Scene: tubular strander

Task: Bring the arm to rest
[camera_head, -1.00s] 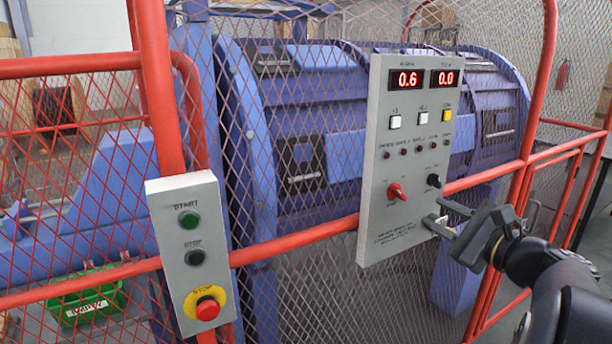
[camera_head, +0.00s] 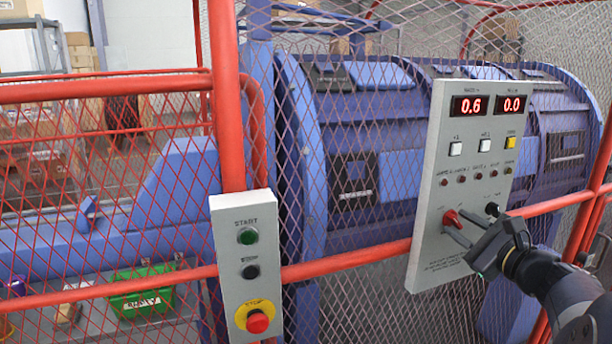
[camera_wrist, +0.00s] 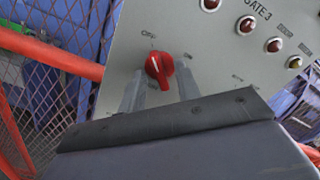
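My gripper (camera_head: 462,224) is in front of the lower part of the grey control panel (camera_head: 428,255). Its two fingers are apart, with nothing seen between them but the red knob (camera_head: 451,218) beyond or at their tips. In the wrist view the fingers (camera_wrist: 162,80) stand left and right of the red knob (camera_wrist: 159,66), with a gap on each side. I cannot tell whether the tips reach around it. A black knob (camera_head: 492,209) is just right of the red one. My forearm comes in from the lower right.
Red rails and wire mesh (camera_head: 350,262) stand before the blue strander (camera_head: 370,130). A box with green, black and yellow-ringed red buttons (camera_head: 230,290) hangs at left. The panel displays (camera_head: 487,105) read 0.6 and 0.0. A green crate (camera_head: 142,290) lies behind the mesh.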

